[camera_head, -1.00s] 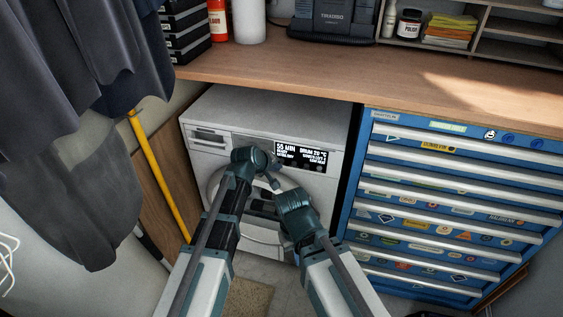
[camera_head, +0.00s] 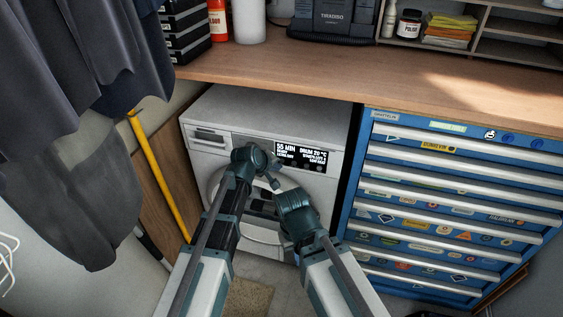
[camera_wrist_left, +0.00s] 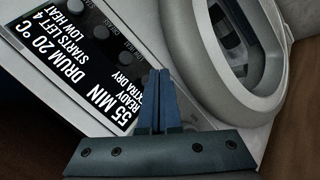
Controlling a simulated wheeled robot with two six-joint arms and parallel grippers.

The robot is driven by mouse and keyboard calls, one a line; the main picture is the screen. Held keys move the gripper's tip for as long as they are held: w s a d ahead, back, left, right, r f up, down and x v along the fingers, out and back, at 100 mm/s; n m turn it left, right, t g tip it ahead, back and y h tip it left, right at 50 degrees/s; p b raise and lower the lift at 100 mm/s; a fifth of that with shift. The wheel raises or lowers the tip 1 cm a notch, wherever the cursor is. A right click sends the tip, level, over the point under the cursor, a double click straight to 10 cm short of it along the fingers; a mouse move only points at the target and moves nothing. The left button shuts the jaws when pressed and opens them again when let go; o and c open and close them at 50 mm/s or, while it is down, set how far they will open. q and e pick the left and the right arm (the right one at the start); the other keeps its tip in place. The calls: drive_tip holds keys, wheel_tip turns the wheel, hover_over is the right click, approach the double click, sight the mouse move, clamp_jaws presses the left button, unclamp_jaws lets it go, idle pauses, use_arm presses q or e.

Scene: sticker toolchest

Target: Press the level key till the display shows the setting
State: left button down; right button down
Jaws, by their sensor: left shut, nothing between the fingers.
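The white dryer (camera_head: 270,110) stands under the bench. Its dark display (camera_head: 302,157) is lit; in the left wrist view the display (camera_wrist_left: 75,65) reads 55 MIN, READY, EXTRA DRY, and DRUM 20 °C, STARTS LEFT 4, LOW HEAT. Round grey keys (camera_wrist_left: 103,31) run in a row beside it, their labels too small to read surely. My left gripper (camera_head: 274,183) is shut and empty at the panel, below the display's left end. Its fingertips (camera_wrist_left: 159,74) lie in line with the key row; contact cannot be told. My right gripper (camera_head: 264,207) is near the door, its fingers unclear.
The round door (camera_wrist_left: 243,55) is beside the keys. A blue drawer chest (camera_head: 450,190) stands close on the right. The wooden bench top (camera_head: 330,72) overhangs the dryer. Dark clothes (camera_head: 70,120) hang at left, with a yellow pole (camera_head: 160,175) behind.

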use_arm(q)
drive_tip(key=shift+w, duration=0.15)
idle(0.3)
drive_tip(key=shift+w+d, duration=0.15)
drive_tip(key=shift+w, duration=0.15)
drive_tip(key=shift+w+d, duration=0.1)
drive_tip(key=shift+w, duration=0.25)
idle(0.5)
drive_tip(key=shift+s, duration=0.15)
idle(0.3)
drive_tip(key=shift+s+a, duration=0.25)
drive_tip(key=shift+s, duration=0.4)
drive_tip(key=s, duration=0.1)
drive_tip(key=s+a, duration=0.1)
drive_tip(key=s, duration=0.2)
drive_tip(key=shift+s+a, duration=0.3)
drive_tip(key=shift+s, duration=0.05)
idle(0.6)
